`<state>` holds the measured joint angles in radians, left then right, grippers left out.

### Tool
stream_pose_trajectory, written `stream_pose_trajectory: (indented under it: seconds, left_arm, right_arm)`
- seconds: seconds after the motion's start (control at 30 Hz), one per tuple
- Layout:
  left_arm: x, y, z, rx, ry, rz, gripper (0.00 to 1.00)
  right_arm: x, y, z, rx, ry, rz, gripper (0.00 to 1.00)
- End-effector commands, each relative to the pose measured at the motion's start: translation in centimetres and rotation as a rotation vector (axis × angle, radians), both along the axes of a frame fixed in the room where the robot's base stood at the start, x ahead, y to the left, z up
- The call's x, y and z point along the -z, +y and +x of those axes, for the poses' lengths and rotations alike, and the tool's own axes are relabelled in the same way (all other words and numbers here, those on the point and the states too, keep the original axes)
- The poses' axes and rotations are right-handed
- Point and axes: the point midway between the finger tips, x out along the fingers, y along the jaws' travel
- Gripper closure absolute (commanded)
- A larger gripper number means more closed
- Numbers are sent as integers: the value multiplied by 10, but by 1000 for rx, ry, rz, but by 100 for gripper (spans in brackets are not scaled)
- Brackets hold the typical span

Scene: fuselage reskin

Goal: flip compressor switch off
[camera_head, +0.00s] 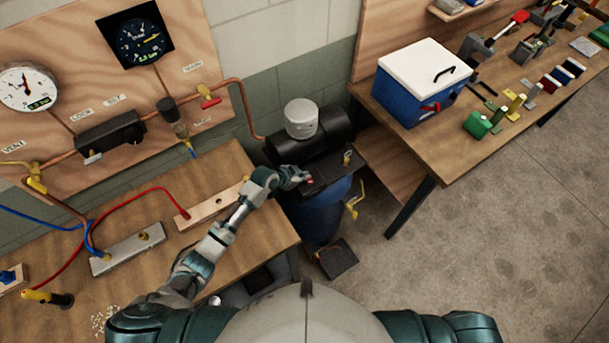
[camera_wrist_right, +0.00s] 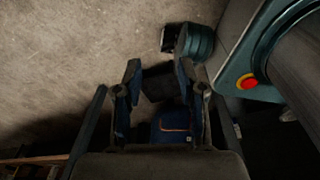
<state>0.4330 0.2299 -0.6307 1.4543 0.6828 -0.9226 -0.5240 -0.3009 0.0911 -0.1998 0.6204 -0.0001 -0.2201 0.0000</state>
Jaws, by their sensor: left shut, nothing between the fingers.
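The compressor stands on the floor between the two benches, with a blue tank (camera_head: 318,212), a black motor (camera_head: 325,140) and a white cylinder on top (camera_head: 301,118). A small red part (camera_head: 310,183), which looks like its switch, sits on the dark top plate. I cannot tell which way it is set. My left gripper (camera_head: 303,177) is shut and empty, right beside the red part; I cannot tell whether they touch. My right gripper (camera_wrist_right: 159,70) shows only in the right wrist view, with its fingers apart and nothing between them.
The left bench (camera_head: 245,165) holds a metal manifold (camera_head: 127,249) and red and blue hoses. A gauge panel (camera_head: 85,70) stands behind it. The right bench (camera_head: 400,125) carries a blue cooler (camera_head: 415,95) and tools. A yellow handle (camera_head: 354,204) juts out beside the tank. Floor on the right is clear.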

Motion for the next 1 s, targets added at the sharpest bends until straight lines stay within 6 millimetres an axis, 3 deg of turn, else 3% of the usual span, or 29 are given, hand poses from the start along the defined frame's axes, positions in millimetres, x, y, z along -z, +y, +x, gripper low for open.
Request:
stream_pose_trajectory:
  seconds: [0.43,1.0]
  left_arm:
    - [1,-3,3,1,6,4,100]
    - [-2,-11,-11,0,5,1,100]
  right_arm:
    - [2,19,1,6,-2,21,60]
    - [-13,6,1,2,-2,7,60]
